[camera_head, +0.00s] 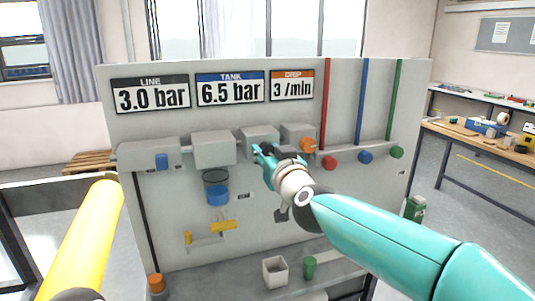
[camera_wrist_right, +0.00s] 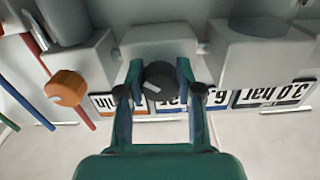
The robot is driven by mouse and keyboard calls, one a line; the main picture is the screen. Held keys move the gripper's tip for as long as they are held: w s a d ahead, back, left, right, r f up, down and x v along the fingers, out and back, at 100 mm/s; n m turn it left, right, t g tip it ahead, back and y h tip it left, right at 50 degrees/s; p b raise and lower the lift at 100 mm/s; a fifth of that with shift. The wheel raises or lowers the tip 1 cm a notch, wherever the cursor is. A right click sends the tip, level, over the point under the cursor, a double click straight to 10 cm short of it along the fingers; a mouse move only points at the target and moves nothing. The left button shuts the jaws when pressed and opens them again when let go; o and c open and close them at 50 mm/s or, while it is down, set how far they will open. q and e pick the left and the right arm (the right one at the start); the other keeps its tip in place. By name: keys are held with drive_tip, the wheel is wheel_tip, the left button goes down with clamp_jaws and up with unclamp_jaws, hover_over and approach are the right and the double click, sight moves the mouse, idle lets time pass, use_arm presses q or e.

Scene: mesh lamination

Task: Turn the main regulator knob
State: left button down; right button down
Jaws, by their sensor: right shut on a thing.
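The black regulator knob (camera_wrist_right: 158,80) with a pale pointer mark sits on the front of a grey block (camera_head: 259,132) on the panel. In the right wrist view the mark points toward the lower left. My right gripper (camera_head: 264,154) is shut on this knob, one teal finger on each side of it; its fingers also show in the right wrist view (camera_wrist_right: 160,95). In the head view the gripper mostly hides the knob. The LINE sign (camera_head: 151,95) reads 3.0 bar, the TANK sign (camera_head: 230,89) 6.5 bar and the DRIP sign (camera_head: 292,86) 3 /min. My left gripper is out of view.
An orange knob (camera_head: 307,144) is close on the right of my gripper. Red (camera_head: 330,162), blue (camera_head: 365,157) and green (camera_head: 397,152) knobs follow farther right. A blue-filled bowl (camera_head: 217,190) and a yellow handle (camera_head: 222,226) are at left. A white box (camera_head: 275,272) stands below.

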drive_tip(key=m+b, duration=0.1)
drive_tip(key=m, duration=0.9)
drive_tip(key=shift+m, duration=0.3)
drive_tip(key=shift+m+b, duration=0.5)
drive_tip(key=shift+m, duration=1.1)
drive_tip(key=shift+f, duration=0.1)
drive_tip(key=c, duration=0.7)
unclamp_jaws()
drive_tip(key=shift+c, duration=0.2)
drive_tip(key=shift+s, duration=0.15)
